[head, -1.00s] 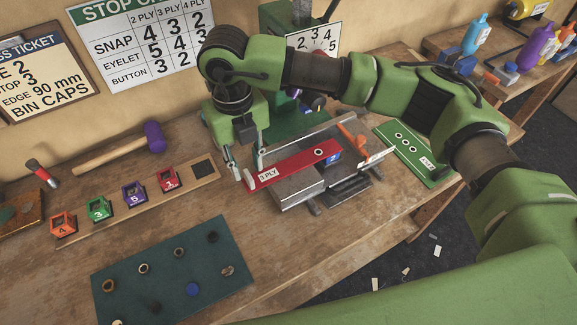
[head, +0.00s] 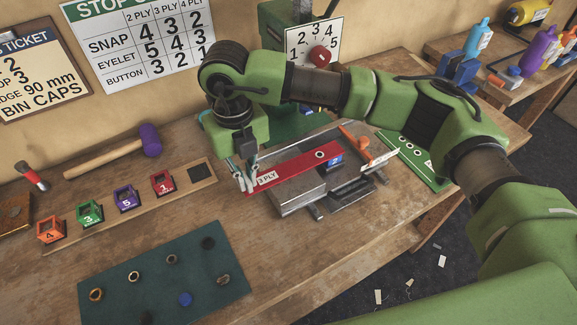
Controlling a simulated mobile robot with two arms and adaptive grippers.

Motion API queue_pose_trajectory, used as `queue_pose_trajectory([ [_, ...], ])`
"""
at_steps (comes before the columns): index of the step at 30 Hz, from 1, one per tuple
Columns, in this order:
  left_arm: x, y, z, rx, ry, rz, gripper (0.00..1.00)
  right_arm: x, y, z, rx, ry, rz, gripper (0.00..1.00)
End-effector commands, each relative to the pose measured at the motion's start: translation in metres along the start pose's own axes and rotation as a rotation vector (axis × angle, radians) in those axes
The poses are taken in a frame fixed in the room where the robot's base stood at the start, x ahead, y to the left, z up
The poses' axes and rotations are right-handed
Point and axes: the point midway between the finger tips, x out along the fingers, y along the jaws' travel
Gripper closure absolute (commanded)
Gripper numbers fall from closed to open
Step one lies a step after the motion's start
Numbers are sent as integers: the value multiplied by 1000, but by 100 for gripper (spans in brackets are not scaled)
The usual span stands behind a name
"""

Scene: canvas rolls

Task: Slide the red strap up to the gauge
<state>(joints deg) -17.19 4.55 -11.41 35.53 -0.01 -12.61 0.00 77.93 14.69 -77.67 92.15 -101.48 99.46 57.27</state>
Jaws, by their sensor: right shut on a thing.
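The red strap (head: 294,166) lies across a grey metal fixture (head: 298,195). It has a "3 PLY" label near its left end, and an eyelet and a blue patch near its right end. My right gripper (head: 247,184) is shut on the strap's left end, at the left edge of the fixture. The strap's right end is near an orange lever (head: 352,139) and a pale marked strip (head: 379,162) on the fixture, which may be the gauge. My left gripper is out of view.
A green strap (head: 415,160) lies right of the fixture. Numbered coloured blocks (head: 124,198) sit in a wooden rack at left. A dark green mat (head: 150,285) with small rings lies in front. A purple-headed mallet (head: 151,139) lies behind the rack. A numbered dial plate (head: 314,42) stands behind.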

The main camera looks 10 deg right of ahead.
Motion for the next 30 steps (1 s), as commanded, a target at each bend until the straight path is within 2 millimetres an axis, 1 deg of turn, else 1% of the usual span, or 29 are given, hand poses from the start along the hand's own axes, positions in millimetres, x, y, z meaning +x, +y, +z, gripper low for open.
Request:
queue_pose_trajectory([
  [19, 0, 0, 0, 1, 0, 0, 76, 0, -1, 0, 0, 0, 0, 100],
  [30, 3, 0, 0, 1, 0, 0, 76, 1, -11, -1, 1, 0, -1, 100],
])
